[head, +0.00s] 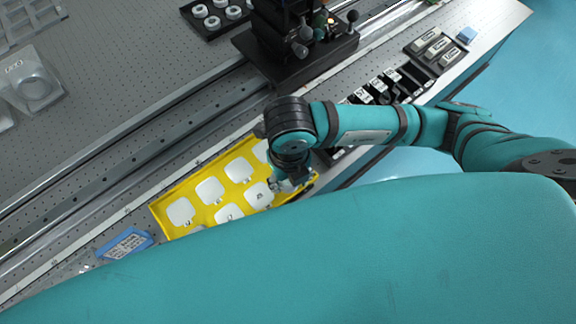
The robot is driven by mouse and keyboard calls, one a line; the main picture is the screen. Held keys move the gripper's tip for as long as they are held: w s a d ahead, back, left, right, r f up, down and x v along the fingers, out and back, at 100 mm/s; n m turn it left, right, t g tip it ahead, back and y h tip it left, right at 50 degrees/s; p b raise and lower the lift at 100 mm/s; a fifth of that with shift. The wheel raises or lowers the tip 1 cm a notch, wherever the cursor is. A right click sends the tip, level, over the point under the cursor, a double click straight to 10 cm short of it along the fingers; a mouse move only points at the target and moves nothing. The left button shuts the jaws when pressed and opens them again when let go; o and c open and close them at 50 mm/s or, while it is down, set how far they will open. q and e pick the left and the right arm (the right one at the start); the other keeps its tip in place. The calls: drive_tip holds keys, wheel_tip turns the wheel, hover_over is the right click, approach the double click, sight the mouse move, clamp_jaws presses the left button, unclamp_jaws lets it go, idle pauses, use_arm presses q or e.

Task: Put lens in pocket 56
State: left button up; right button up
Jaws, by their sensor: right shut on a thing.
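A yellow tray (165,203) with several white pockets lies on the front part of the optical table. One white pocket (181,211) is at its left end, and the marks beside the pockets are too small to read. My right gripper (284,184) is over the right end of the tray, pointing down. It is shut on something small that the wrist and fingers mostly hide. I cannot make out the lens clearly, or whether it touches the tray. My left gripper is not in view.
A black optical mount (300,45) stands on a rail behind the tray. A blue labelled box (124,243) lies left of the tray. Black holders with labelled pieces (432,47) line the right edge. My large teal arm link covers the lower foreground.

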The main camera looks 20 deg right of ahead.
drive_tip(key=w, duration=0.2)
drive_tip(key=shift+w+d, duration=0.35)
drive_tip(key=shift+d, duration=0.05)
drive_tip(key=f, duration=0.1)
drive_tip(key=f+p, duration=0.1)
drive_tip(key=f, duration=0.1)
drive_tip(key=shift+w+d+f, duration=0.1)
drive_tip(key=shift+w, duration=0.2)
drive_tip(key=shift+f, duration=0.35)
drive_tip(key=shift+f, duration=0.15)
drive_tip(key=o, duration=0.8)
drive_tip(key=shift+o, duration=0.2)
